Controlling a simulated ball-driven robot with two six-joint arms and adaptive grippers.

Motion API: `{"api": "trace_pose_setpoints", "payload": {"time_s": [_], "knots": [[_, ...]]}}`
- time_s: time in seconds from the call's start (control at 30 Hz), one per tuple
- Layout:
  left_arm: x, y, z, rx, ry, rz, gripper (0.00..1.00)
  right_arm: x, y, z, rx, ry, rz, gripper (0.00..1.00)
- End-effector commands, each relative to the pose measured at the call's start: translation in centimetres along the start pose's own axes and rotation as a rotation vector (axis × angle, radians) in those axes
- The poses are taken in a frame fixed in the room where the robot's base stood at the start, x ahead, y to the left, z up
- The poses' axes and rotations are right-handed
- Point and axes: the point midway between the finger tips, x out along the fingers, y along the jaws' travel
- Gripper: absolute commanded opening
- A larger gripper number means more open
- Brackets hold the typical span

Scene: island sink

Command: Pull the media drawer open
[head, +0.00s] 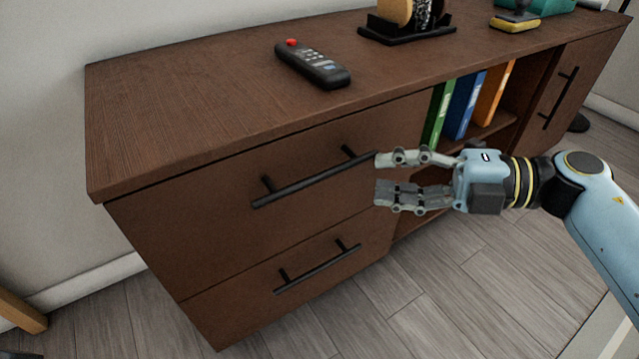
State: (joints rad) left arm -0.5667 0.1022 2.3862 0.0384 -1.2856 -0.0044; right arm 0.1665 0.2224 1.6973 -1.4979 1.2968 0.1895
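The media cabinet is dark brown wood, with two drawers stacked at its left end. The upper drawer (230,222) and the lower drawer (240,303) both look shut. The upper drawer has a black bar handle (312,183), and the lower one has a similar handle (318,271). My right gripper (377,177) reaches in from the right with its fingers apart and nothing between them. Its fingertips are close to the right end of the upper handle in the picture; I cannot tell if they touch it. My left gripper is not in view.
A black remote (312,66) with a red button lies on the cabinet top (190,100). A black stand (405,33) is at the back. Green, blue and orange books (465,105) fill an open shelf. A door with a black handle (561,98) is at right. The floor in front is clear.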

Motion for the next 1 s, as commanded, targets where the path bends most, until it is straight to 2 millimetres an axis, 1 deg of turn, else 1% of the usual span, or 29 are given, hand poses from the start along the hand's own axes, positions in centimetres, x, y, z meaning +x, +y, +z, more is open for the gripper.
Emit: {"api": "trace_pose_setpoints", "payload": {"time_s": [0.07,0.17,0.2,0.3,0.4,0.5,0.67,0.93,1.0], "knots": [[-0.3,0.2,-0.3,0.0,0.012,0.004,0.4,1.6,-0.1,0.0,0.002,0.0,0.006,0.34],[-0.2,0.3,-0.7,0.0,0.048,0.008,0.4,3.8,-0.2,0.0,0.004,-0.001,0.007,0.34],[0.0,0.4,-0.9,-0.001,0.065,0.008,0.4,4.6,-0.2,0.0,0.004,-0.001,0.007,0.34],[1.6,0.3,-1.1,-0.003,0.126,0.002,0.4,6.2,-0.3,0.0,0.005,0.0,0.005,0.34],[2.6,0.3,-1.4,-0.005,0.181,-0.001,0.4,7.6,-0.2,0.0,0.004,-0.001,0.004,0.34],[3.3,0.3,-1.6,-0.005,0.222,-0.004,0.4,8.5,-0.2,0.0,0.004,-0.001,0.003,0.34],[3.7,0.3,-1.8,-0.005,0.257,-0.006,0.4,9.3,0.0,0.0,0.002,-0.002,0.002,0.34],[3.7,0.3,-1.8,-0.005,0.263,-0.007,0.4,9.3,0.0,0.0,0.002,-0.002,0.001,0.34],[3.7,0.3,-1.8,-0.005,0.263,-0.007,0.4,9.3,0.0,0.0,0.002,-0.002,0.001,0.25]]}}
